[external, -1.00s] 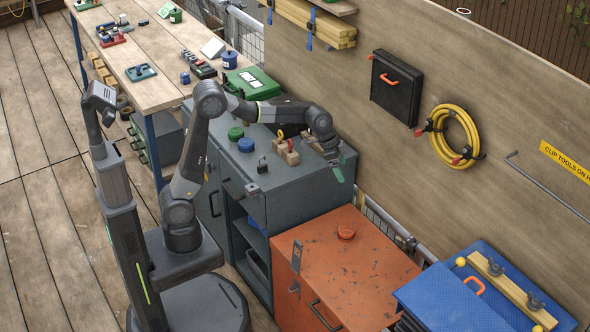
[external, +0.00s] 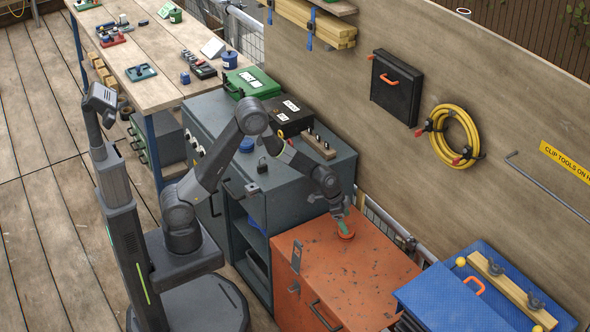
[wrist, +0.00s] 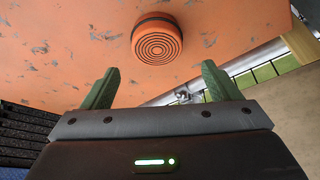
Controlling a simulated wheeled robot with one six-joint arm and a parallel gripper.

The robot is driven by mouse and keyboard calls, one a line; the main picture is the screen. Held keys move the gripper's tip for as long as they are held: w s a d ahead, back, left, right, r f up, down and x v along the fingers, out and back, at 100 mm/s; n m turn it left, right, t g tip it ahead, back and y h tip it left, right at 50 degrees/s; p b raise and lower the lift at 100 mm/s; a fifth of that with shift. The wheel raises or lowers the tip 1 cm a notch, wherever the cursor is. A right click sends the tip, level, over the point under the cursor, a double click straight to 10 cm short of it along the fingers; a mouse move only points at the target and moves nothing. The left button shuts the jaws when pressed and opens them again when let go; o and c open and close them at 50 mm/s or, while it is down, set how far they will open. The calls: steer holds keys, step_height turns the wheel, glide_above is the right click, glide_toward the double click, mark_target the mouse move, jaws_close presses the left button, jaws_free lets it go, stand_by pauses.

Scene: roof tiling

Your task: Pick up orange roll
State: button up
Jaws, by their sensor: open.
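The orange roll (wrist: 157,42) is a short round piece with a dark band and ringed top. It sits on the worn orange cabinet top (wrist: 50,60). In the external view the roll (external: 346,235) is at the back of the cabinet top (external: 350,275), partly hidden by my gripper (external: 342,224). In the wrist view my gripper (wrist: 158,85) is open, its two green fingers apart and empty. The roll lies ahead of the fingertips, between their lines, with a gap in this view.
A grey cabinet (external: 290,185) with a wooden block (external: 318,146) and black case (external: 284,115) stands beside the orange one. The wall and a rail run close behind.

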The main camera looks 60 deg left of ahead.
steer(key=shift+s+a+f+x, duration=0.1)
steer(key=shift+s+x, duration=0.05)
steer(key=shift+x, duration=0.85)
steer(key=shift+s+a+f+x, duration=0.1)
steer(key=shift+s+x, duration=0.1)
steer(key=shift+x, duration=0.75)
steer(key=shift+s+a+x, duration=0.1)
steer(key=shift+s+x, duration=0.05)
steer(key=shift+x, duration=0.85)
steer(key=shift+c, duration=0.4)
steer(key=c, duration=1)
